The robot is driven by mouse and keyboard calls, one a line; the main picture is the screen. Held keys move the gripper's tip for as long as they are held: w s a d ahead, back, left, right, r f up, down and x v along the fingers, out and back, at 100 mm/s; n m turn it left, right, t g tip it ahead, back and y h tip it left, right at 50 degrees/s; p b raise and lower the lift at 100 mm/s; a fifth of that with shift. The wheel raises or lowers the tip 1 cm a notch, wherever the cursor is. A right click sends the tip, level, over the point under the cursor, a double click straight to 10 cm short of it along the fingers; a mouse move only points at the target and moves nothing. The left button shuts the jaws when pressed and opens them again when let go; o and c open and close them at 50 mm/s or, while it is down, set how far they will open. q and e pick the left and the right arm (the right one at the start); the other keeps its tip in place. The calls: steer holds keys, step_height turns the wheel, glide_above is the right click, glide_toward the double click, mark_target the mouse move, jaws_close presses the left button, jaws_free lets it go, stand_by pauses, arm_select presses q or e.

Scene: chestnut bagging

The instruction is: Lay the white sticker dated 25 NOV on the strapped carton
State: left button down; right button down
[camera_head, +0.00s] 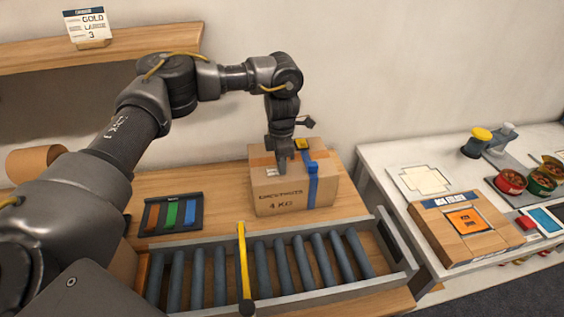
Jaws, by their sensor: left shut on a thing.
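The strapped carton (285,200) is a brown box marked 4 KG, standing upright on the wooden bench behind the roller conveyor. A blue strap (312,187) runs over its top and down its front, right of the middle. My left gripper (284,166) points down at the carton's top front edge, left of the strap, and is shut. A small pale patch (271,171) shows beside its fingertips; it looks like the white sticker, but its date is too small to read. Whether it touches the carton is unclear. My right gripper is out of view.
The roller conveyor (383,288) with a yellow bar (243,262) lies in front of the carton. A dark tray (152,217) with coloured strips lies left. The white table (385,157) at right holds a pale sheet stack (424,181), a wooden box (440,243) and several bowls.

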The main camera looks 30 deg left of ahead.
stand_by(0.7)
arm_select(q)
steer(key=shift+w, duration=0.1)
steer(key=c, duration=1.2)
jaws_free()
steer(key=shift+r+p, duration=0.15)
steer(key=shift+p, duration=0.15)
steer(key=shift+r+p, duration=3.15)
steer(key=shift+r, duration=0.2)
steer(key=shift+d, duration=0.15)
